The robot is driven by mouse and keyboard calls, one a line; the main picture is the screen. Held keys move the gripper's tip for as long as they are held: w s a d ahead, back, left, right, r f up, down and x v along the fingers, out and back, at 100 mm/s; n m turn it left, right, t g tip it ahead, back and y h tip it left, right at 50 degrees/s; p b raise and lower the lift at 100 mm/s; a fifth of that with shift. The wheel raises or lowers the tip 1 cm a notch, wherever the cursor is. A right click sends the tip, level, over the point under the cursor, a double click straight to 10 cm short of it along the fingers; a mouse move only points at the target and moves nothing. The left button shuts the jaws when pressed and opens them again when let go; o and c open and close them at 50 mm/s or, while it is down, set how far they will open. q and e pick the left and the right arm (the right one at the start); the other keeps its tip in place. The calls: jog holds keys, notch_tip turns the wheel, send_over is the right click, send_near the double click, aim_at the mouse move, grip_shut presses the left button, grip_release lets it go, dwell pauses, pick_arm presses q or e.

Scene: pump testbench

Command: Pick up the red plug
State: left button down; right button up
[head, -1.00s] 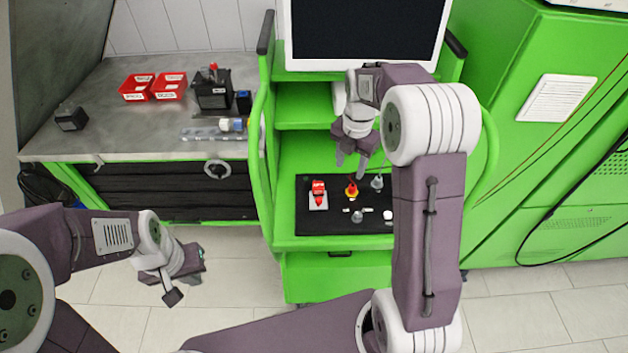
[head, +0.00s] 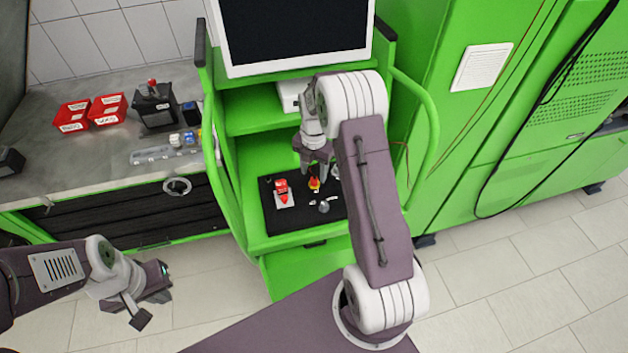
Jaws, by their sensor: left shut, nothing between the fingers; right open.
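Two small pieces with red on them are on the black mat (head: 278,222) of the green bench. One is a red piece (head: 281,188) on a pale plate at the left. The other is a red and yellow piece (head: 314,184) to its right; I cannot tell for sure which is the red plug. My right gripper (head: 314,169) is open and points down just above the red and yellow piece, partly covering it. Whether they touch is unclear. My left gripper (head: 148,303) is shut and empty over the floor, far left of the mat.
Small metal pieces (head: 324,206) lie on the mat near the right gripper. A monitor (head: 295,35) and a shelf stand above it. Green side rails (head: 220,180) flank the bench. A grey table (head: 60,160) at the left holds red bins (head: 72,117) and a black box (head: 155,108).

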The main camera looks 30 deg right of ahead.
aim_at(314, 179)
notch_tip(314, 179, down, 2)
jog(key=shift+d+f, duration=0.1)
jog(key=shift+f, duration=0.15)
jog(key=shift+w+f, duration=0.1)
jog(key=shift+f, duration=0.2)
pick_arm(q)
jog(key=shift+r, duration=0.55)
pick_arm(e)
grip_shut()
pick_arm(q)
jog(key=shift+f, duration=0.1)
pick_arm(e)
jog(key=shift+r, duration=0.1)
